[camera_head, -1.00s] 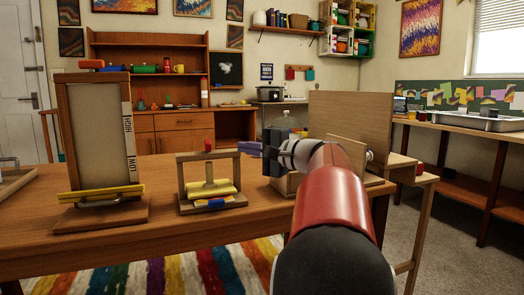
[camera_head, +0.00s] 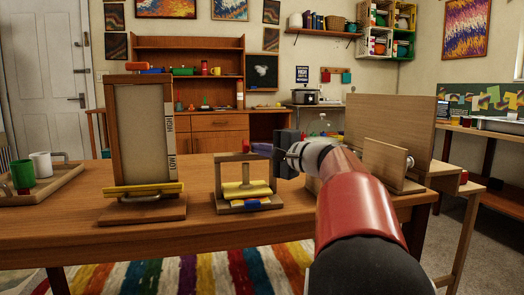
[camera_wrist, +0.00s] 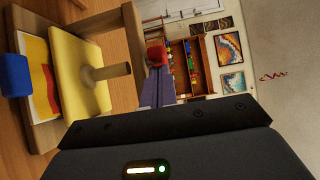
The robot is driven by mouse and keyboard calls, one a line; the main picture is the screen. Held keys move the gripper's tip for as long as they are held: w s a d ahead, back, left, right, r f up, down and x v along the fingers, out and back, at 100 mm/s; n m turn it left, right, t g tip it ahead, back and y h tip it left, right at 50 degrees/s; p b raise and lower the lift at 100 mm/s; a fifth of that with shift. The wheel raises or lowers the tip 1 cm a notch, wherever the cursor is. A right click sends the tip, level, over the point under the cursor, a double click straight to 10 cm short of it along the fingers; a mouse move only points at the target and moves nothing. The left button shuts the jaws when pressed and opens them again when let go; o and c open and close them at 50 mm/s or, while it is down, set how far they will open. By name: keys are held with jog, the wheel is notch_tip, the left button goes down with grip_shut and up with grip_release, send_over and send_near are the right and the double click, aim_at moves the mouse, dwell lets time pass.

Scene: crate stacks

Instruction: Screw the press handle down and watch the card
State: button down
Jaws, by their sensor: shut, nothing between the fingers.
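The press (camera_head: 218,180) stands on the table as a small wooden frame with a top crossbar. Its red handle (camera_head: 246,146) sits above the crossbar and also shows in the wrist view (camera_wrist: 156,54). A wooden post rises from the yellow plate (camera_head: 247,188) below it. A card with yellow and red (camera_wrist: 38,75) shows beside the plate in the wrist view, with a blue block (camera_wrist: 14,75) at its edge. My gripper (camera_wrist: 158,72) is shut and empty. Its purple fingers (camera_head: 262,149) end right at the red handle; I cannot tell whether they touch it.
A tall framed board (camera_head: 140,130) with a HIGH-LOW strip stands left of the press. A tray (camera_head: 65,180) with a green cup (camera_head: 22,174) and white mug (camera_head: 40,164) is further left. Wooden panels (camera_head: 385,165) stand right of my arm. The table front is clear.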

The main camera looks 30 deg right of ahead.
aim_at(244, 148)
jog(key=shift+a+f+m+h+b, duration=0.1)
jog(key=shift+a+m+h+b, duration=0.2)
jog(key=shift+m+h+b, duration=0.45)
jog(key=a+m+h+b, duration=0.1)
jog(key=h, duration=0.1)
jog(key=m+h, duration=0.2)
jog(key=h, duration=0.1)
jog(key=a+m+h+b, duration=0.1)
jog(key=h, duration=0.2)
jog(key=shift+s+a+m+t+b, duration=0.15)
jog(key=shift+a+m+t+b, duration=0.15)
jog(key=shift+a+m+b, duration=0.05)
jog(key=h+p, duration=0.1)
jog(key=r+m+h+p, duration=0.1)
jog(key=p, duration=0.1)
jog(key=shift+w+a+m+g+h+p, duration=0.25)
jog(key=shift+w+a+m+g+p, duration=0.05)
jog(key=shift+w+a+g, duration=0.1)
jog(key=shift+a+f+m+h+p, duration=0.1)
jog(key=shift+f+m+h+p, duration=0.05)
jog(key=shift+m+h+p, duration=0.45)
jog(key=shift+s+a+f+g+h, duration=0.1)
jog(key=shift+a+f+g+h, duration=0.1)
jog(key=shift+g+h, duration=0.3)
